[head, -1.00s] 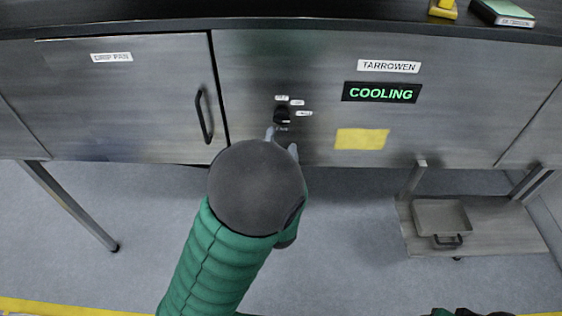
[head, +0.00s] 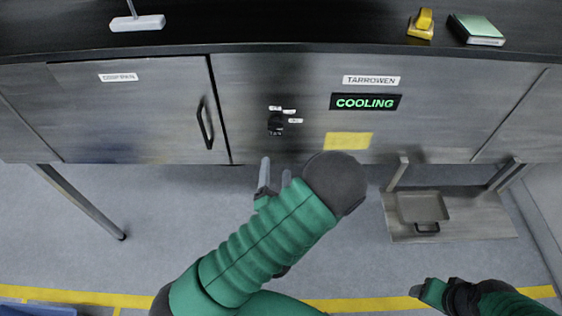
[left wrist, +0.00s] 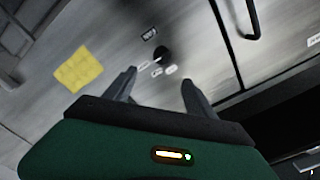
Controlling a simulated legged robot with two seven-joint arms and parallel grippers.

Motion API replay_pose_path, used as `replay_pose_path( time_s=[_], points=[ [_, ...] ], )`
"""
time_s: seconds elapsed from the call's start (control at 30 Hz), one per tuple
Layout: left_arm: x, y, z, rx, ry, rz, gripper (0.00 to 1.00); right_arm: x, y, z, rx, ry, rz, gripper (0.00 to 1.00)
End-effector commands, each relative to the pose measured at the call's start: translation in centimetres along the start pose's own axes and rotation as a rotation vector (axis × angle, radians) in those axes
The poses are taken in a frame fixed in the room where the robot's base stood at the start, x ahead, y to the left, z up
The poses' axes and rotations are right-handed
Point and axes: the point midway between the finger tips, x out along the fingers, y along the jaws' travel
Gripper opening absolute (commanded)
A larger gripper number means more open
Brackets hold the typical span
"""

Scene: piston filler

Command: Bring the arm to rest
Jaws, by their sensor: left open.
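My left arm reaches in from the bottom of the head view, its green sleeve bent at a dark grey elbow-like cap. My left gripper (head: 275,174) is open and empty, a little below the black knob (head: 275,122) on the steel cabinet front. In the left wrist view the open fingers (left wrist: 158,88) point toward the knob (left wrist: 162,53), with clear space between. My right gripper (head: 416,291) is at the lower right of the head view, low over the floor; its fingers are too small to judge.
A lit COOLING display (head: 365,102) and a yellow note (head: 348,141) are on the cabinet (head: 450,110). A door handle (head: 205,123) juts out left of the knob. A tray (head: 422,208) sits on a low shelf at right. Open floor lies below.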

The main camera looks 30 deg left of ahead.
Motion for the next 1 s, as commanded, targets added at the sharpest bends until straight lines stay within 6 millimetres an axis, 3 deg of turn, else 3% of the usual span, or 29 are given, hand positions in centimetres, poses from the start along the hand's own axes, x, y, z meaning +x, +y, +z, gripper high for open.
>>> replay_pose_path(
  time_s=[0.17, 0.27, 0.43, 0.5, 0.6, 0.7, 0.8, 1.0],
  points=[
    [0.1, 0.2, 0.2, -0.008, -0.007, 0.004, 0.64, 0.2, 0.0, 0.0, 0.0, 0.0, 0.0, 0.64],
    [0.6, 2.1, 1.7, -0.084, -0.078, 0.058, 0.64, 1.5, 0.0, 0.3, 0.0, 0.0, 0.0, 0.64],
    [0.5, 10.6, 5.7, -0.367, -0.367, 0.347, 0.64, 6.2, 0.0, 1.5, 0.0, 0.0, 0.0, 0.64],
    [-0.9, 13.8, 6.2, -0.452, -0.489, 0.499, 0.64, 8.2, 0.0, 1.9, 0.0, 0.0, 0.0, 0.64],
    [-4.0, 16.6, 6.7, -0.5, -0.648, 0.697, 0.64, 10.8, 0.0, 2.5, 0.0, 0.0, 0.0, 0.64],
    [-7.6, 16.8, 7.7, -0.466, -0.791, 0.841, 0.64, 13.1, 0.0, 3.1, 0.0, 0.0, 0.0, 0.64],
    [-10.4, 15.4, 9.3, -0.394, -0.908, 0.909, 0.64, 14.6, 0.0, 3.4, 0.0, 0.0, 0.0, 0.64],
    [-12.8, 13.0, 10.8, -0.306, -1.017, 0.932, 0.64, 15.2, 0.0, 3.6, 0.0, 0.0, 0.0, 0.64]
  ],
)
